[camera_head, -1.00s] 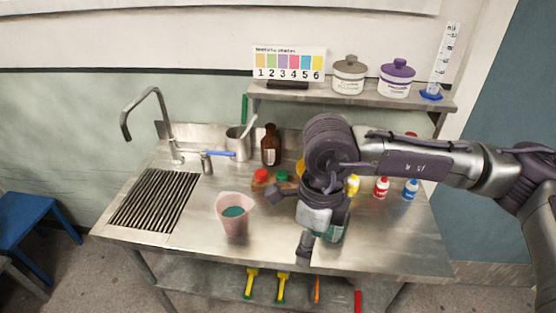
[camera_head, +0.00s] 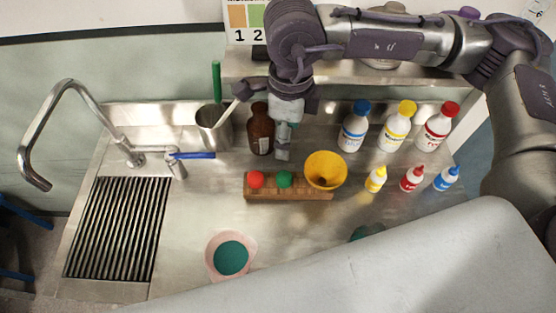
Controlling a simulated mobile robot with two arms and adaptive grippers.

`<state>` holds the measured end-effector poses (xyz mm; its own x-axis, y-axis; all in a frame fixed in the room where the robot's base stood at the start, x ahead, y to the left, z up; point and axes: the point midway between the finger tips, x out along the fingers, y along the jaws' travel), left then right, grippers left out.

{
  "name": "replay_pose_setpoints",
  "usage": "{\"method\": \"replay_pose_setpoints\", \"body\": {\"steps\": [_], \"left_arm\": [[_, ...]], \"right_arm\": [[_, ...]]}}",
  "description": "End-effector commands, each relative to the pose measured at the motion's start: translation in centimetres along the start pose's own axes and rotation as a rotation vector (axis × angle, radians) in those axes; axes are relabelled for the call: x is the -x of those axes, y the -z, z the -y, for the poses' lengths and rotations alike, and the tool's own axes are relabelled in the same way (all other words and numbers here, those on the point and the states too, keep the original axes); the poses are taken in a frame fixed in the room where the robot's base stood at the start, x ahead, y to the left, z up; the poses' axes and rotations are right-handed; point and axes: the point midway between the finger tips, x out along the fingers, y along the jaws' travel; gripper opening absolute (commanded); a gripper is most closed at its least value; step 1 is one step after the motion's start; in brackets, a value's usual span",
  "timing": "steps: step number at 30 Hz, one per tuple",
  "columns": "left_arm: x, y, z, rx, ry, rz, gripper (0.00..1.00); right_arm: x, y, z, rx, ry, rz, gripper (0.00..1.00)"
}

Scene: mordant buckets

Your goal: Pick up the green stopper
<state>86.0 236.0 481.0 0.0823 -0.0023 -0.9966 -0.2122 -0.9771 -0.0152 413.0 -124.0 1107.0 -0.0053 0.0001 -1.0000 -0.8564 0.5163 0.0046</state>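The green stopper (camera_head: 285,179) is a small round green knob in the wooden rack (camera_head: 300,195), just right of a red stopper (camera_head: 256,179). It is in plain view on the bench. My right gripper (camera_head: 265,121) comes in from the right and hangs behind and above the rack, pointing down. Its fingers are spread apart with nothing between them, and one fingertip shows just above the green stopper in the picture. It does not touch the stopper. My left gripper is not in view.
A yellow funnel (camera_head: 326,170) stands right beside the stopper. A brown bottle (camera_head: 260,130) is behind the rack. Several dye bottles (camera_head: 396,127) are at right. The bench's front right is hidden.

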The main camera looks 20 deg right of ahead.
Motion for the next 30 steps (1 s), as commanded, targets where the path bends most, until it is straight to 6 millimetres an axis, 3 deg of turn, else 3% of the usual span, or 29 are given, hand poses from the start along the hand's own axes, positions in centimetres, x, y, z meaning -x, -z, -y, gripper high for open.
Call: {"method": "replay_pose_setpoints", "body": {"steps": [12,18,22,25,30], "left_arm": [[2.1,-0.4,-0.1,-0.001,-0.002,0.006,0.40],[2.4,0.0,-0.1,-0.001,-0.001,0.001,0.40],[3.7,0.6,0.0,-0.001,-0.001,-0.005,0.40],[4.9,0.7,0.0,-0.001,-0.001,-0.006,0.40],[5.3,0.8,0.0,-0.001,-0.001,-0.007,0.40]], "right_arm": [[-6.8,0.0,-0.1,-0.001,-0.003,-0.003,0.68],[-8.5,0.0,-0.1,0.000,-0.002,-0.001,0.68],[-9.5,-0.1,-0.4,0.001,-0.004,-0.004,0.68],[-11.0,-0.3,-0.7,0.001,-0.003,-0.005,0.68],[-13.3,-0.4,-0.5,-0.001,-0.001,-0.003,0.68]]}}
